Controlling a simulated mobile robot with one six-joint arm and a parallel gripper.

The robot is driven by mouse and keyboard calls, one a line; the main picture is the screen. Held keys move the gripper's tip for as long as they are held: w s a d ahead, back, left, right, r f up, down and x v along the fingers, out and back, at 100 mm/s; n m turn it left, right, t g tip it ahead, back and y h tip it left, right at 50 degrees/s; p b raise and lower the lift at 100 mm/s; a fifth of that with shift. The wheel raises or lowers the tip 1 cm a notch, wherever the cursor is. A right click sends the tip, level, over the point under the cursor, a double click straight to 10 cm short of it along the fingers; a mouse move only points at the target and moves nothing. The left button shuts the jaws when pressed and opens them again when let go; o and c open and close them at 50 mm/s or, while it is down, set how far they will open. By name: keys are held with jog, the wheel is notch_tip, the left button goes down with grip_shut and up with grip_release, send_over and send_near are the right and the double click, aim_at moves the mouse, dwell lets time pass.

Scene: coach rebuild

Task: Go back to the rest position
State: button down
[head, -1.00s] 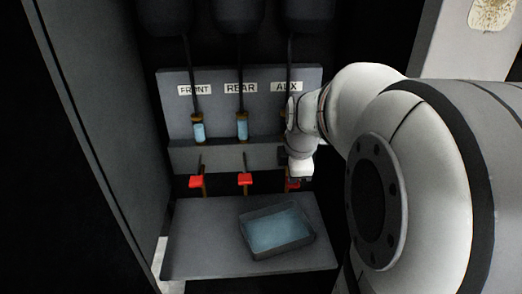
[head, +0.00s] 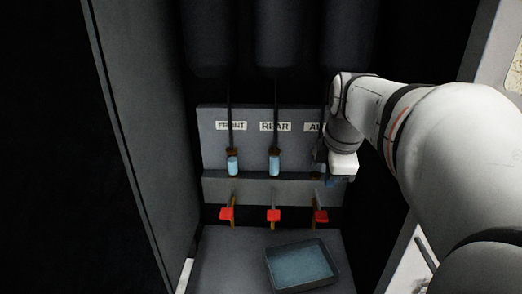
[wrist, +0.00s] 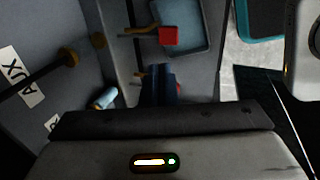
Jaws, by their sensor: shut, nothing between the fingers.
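My gripper (head: 333,181) is at the right side of the valve panel, in front of the AUX column and above its red handle (head: 320,216). The wrist view shows its dark fingers (wrist: 160,84) together and empty. Red handles also stand below FRONT (head: 227,214) and REAR (head: 273,215). In the wrist view one red handle (wrist: 168,36) is clear of the fingers; another is partly hidden behind them. My wrist covers part of the AUX label (head: 312,127), which also shows in the wrist view (wrist: 12,75).
A tray (head: 333,268) with a bluish inside sits on the grey shelf (head: 215,262) below the handles. Sight tubes with light-blue fill show under FRONT (head: 232,165) and REAR (head: 274,165). A tall grey cabinet wall (head: 145,120) bounds the left. Dark cylinders (head: 283,40) hang above.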

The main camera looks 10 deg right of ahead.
jog(key=shift+r, duration=0.1)
dwell(0.3)
jog(key=s+a+f+m+y+p, duration=0.1)
jog(key=s+a+f+m+p, duration=0.1)
jog(key=s+a+f+m, duration=0.8)
jog(key=a+m, duration=0.1)
jog(key=m, duration=0.3)
jog(key=shift+s+a+f+m+g, duration=0.15)
jog(key=shift+s+a+m+g, duration=0.05)
jog(key=shift+a+m+g, duration=0.2)
jog(key=shift+d, duration=0.1)
